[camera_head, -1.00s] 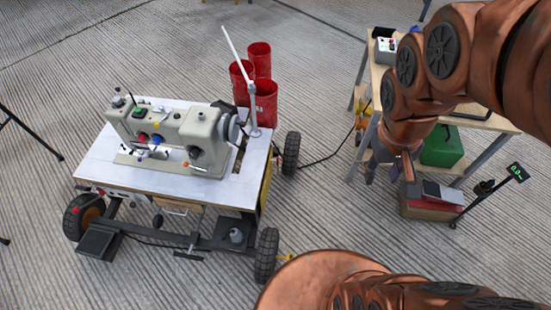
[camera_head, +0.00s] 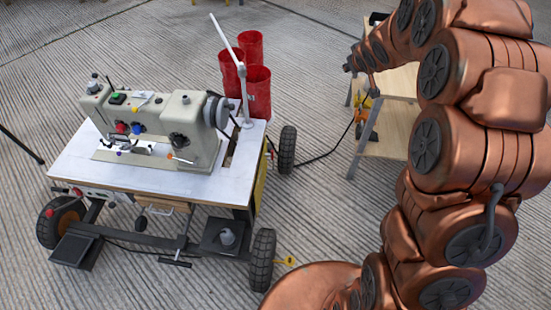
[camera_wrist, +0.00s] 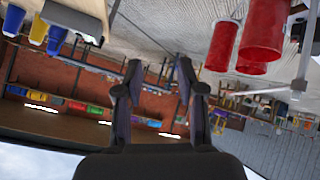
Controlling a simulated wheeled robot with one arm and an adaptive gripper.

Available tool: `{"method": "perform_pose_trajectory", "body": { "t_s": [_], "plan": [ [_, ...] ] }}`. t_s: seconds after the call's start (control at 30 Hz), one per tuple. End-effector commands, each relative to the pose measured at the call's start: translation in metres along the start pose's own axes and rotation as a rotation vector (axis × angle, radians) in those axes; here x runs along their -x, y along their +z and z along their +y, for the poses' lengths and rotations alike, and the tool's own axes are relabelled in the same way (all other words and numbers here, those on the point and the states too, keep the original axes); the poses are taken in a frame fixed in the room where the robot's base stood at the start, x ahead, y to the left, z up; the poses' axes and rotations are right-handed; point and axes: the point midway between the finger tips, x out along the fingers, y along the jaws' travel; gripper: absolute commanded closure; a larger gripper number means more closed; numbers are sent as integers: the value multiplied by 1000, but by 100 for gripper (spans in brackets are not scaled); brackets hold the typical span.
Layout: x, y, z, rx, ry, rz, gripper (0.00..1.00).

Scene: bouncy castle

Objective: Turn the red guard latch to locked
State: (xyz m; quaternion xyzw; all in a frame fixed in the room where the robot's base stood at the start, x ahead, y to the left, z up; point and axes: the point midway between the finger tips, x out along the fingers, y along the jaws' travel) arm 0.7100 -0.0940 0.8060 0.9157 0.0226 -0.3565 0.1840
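A grey-white sewing machine (camera_head: 160,123) stands on a white-topped wheeled cart (camera_head: 80,160) at left in the head view. Its front carries a red knob (camera_head: 121,127), a blue knob, a green button and a small orange lever (camera_head: 180,158). Other small red parts (camera_head: 76,191) sit at the cart's lower left edge. I cannot tell which red part is the guard latch, or its setting. My gripper (camera_head: 348,66) is raised at upper right, well apart from the machine. In the wrist view my gripper (camera_wrist: 158,68) has its fingers spread with nothing between them.
Red cylinders (camera_head: 258,92) stand behind the cart and show in the wrist view (camera_wrist: 263,35). A white pole (camera_head: 228,45) rises at the cart's right rear corner. A wooden table (camera_head: 392,128) is partly hidden behind my arm.

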Motion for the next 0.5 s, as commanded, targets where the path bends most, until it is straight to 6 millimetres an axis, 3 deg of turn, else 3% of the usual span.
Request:
{"method": "perform_pose_trajectory", "body": {
  "t_s": [0.03,0.1,0.37,0.5],
  "plan": [
    [-26,6,-7,13,-15,30,61],
    [-51,2,-13,33,-37,86,61],
    [-136,4,-49,96,-151,279,61],
    [-176,14,-76,126,-231,374,61]
  ]
}}
